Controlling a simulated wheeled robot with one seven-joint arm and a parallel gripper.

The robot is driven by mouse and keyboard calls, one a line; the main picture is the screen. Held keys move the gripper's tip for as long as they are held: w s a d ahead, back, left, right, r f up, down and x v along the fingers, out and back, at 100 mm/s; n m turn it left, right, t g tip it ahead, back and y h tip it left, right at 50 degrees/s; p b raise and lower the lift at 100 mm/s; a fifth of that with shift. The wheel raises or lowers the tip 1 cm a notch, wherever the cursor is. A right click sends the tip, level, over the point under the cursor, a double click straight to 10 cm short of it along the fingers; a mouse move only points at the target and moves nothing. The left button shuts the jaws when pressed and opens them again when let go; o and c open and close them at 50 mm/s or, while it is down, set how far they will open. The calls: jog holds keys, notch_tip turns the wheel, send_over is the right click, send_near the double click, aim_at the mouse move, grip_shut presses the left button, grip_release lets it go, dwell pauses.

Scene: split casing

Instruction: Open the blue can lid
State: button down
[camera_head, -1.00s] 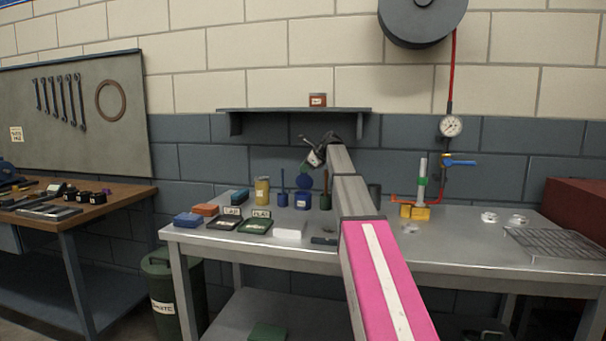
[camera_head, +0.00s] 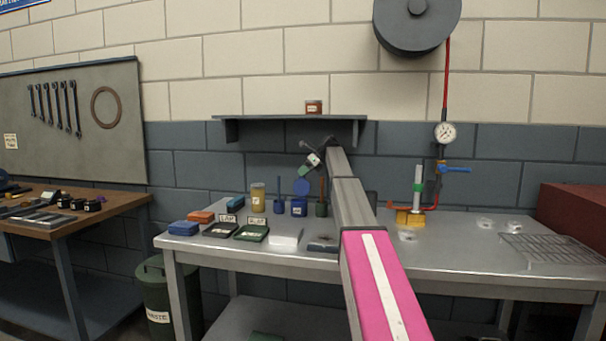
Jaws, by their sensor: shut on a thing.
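The blue can (camera_head: 298,208) stands on the metal bench, left of my arm. Its round blue lid (camera_head: 301,187) stands up above the can's back edge, raised off the opening, with its flat face towards me. My gripper (camera_head: 304,174) is at the top edge of the lid, its small green end reaching down to it. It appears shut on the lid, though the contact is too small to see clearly. The inside of the can is hidden.
A dark green pot with a brush (camera_head: 321,208) stands close right of the can, and a blue pot (camera_head: 279,207) close left. A yellowish jar (camera_head: 258,195) is further left. Labelled trays (camera_head: 251,233) and a white block (camera_head: 285,239) lie in front. A shelf (camera_head: 289,118) hangs above.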

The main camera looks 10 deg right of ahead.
jog(key=c, duration=1.3)
grip_release()
jog(key=v, duration=0.7)
jog(key=shift+d, duration=0.2)
jog(key=shift+s, duration=0.1)
